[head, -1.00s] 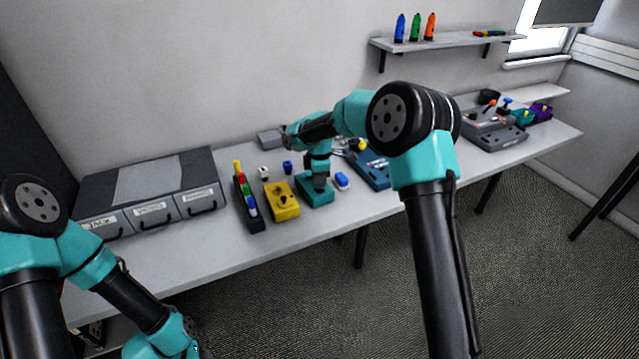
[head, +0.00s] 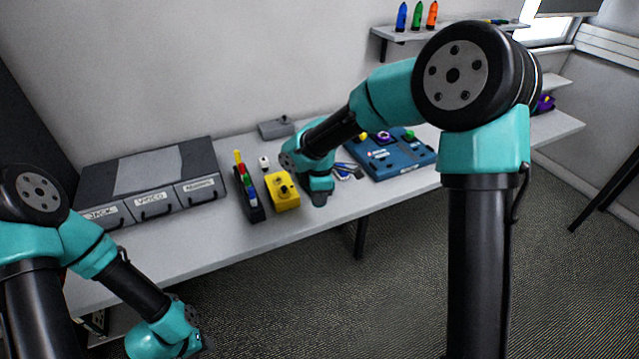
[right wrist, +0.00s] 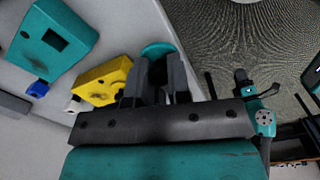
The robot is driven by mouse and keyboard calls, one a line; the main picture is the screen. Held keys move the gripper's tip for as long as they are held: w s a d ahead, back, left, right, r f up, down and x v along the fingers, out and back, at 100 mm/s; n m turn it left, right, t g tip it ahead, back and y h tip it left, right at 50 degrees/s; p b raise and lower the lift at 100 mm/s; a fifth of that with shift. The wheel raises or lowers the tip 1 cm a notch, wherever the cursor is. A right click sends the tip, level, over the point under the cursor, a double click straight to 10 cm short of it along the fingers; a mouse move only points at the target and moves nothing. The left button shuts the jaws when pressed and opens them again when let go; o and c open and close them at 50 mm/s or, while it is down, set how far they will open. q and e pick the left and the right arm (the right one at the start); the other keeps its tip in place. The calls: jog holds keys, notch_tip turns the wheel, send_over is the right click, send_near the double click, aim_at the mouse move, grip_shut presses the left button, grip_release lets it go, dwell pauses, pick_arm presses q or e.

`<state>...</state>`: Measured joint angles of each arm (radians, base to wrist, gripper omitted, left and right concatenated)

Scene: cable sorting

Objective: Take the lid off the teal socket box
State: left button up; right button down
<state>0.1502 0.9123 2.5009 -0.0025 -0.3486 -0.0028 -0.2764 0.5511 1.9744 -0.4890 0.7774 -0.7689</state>
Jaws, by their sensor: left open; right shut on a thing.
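The teal socket box (right wrist: 52,42) shows at the upper left of the right wrist view, with a dark square opening in its top. My right gripper (right wrist: 156,75) is shut on a rounded teal piece, the lid (right wrist: 158,50), apart from the box and in front of the yellow box. In the head view my right gripper (head: 320,198) is over the table's front part, and my right arm hides the teal box. My left gripper (head: 206,343) is low at the bottom left, off the table and only partly visible; it is open.
The yellow box (head: 284,198) stands beside a dark rack (head: 246,192) of coloured pieces. A blue connector (right wrist: 38,89) and a white one (right wrist: 73,104) lie near the boxes. A blue panel (head: 395,160) is to the right, grey drawers (head: 152,205) to the left. The front table strip is clear.

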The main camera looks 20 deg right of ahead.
jog(key=shift+s+a+r, duration=0.1)
jog(key=shift+s+a, duration=0.1)
jog(key=shift+s, duration=0.5)
jog(key=s+d+f+m, duration=0.1)
jog(key=s+d+f, duration=0.2)
jog(key=d, duration=0.6)
jog(key=shift+s+d+f, duration=0.25)
jog(key=shift+s+f, duration=0.1)
jog(key=shift+f, duration=0.3)
jog(key=w+d, duration=0.2)
jog(key=w, duration=0.2)
jog(key=w+d+f, duration=0.1)
jog(key=w+d, duration=0.1)
jog(key=w, duration=0.3)
jog(key=w+d, duration=0.2)
jog(key=w, duration=0.2)
jog(key=shift+w+d+f, duration=0.2)
jog(key=shift+w+d, duration=0.15)
jog(key=shift+w, duration=0.05)
